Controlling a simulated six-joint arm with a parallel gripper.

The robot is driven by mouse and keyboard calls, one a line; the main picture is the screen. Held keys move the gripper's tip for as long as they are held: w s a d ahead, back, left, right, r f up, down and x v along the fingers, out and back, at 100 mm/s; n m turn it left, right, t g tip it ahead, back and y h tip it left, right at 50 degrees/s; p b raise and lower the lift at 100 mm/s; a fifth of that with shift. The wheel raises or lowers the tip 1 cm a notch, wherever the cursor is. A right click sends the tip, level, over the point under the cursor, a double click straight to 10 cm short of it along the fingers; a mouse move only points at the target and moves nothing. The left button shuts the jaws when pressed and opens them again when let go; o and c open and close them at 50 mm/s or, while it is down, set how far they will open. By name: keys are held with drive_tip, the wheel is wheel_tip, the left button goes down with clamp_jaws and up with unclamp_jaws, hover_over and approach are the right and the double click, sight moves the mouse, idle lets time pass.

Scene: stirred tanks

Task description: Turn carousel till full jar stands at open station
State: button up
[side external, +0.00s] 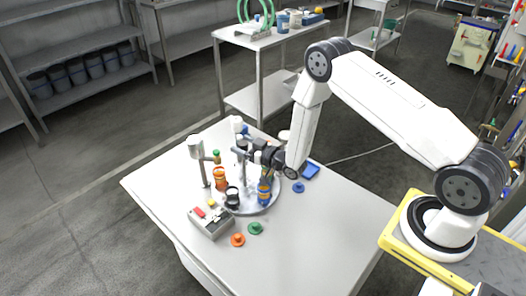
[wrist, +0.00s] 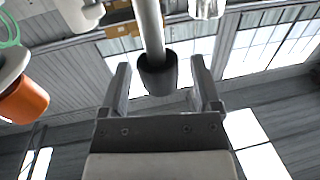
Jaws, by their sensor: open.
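The round grey carousel (side external: 262,205) lies on the white table with jars around its rim. An orange jar (side external: 220,180) stands at its left, a dark jar with a white top (side external: 232,197) at the front, and a blue-and-orange jar (side external: 264,191) at the front right. I cannot tell which jar is full. My gripper (side external: 256,157) is above the carousel, pointing left. In the wrist view, my open gripper (wrist: 160,80) has a pale post with a black end (wrist: 157,75) between or just beyond its fingers; contact is not visible. Part of an orange jar (wrist: 25,100) shows at left.
A white stirrer head (side external: 195,146) on a post stands left of the carousel; other white heads are behind it. Orange (side external: 237,239), green (side external: 255,228) and blue (side external: 298,187) knobbed lids lie on the table. The front right is clear.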

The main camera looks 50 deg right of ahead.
drive_tip(key=shift+s+d, duration=0.25)
drive_tip(key=shift+s, duration=1.15)
drive_tip(key=shift+s+d, duration=0.2)
drive_tip(key=shift+s, duration=1.2)
drive_tip(key=shift+w+r, duration=0.15)
drive_tip(key=s+a+r+m+g+h, duration=0.1)
drive_tip(key=s+a+r+g, duration=0.1)
drive_tip(key=s+r+g, duration=0.4)
drive_tip(key=s+a+r+g+h, duration=0.1)
drive_tip(key=s+r+g, duration=0.6)
drive_tip(key=s, duration=0.7)
drive_tip(key=shift+s+a+m+g+h, duration=0.4)
drive_tip(key=shift+a+g, duration=0.1)
drive_tip(key=shift+g, duration=0.6)
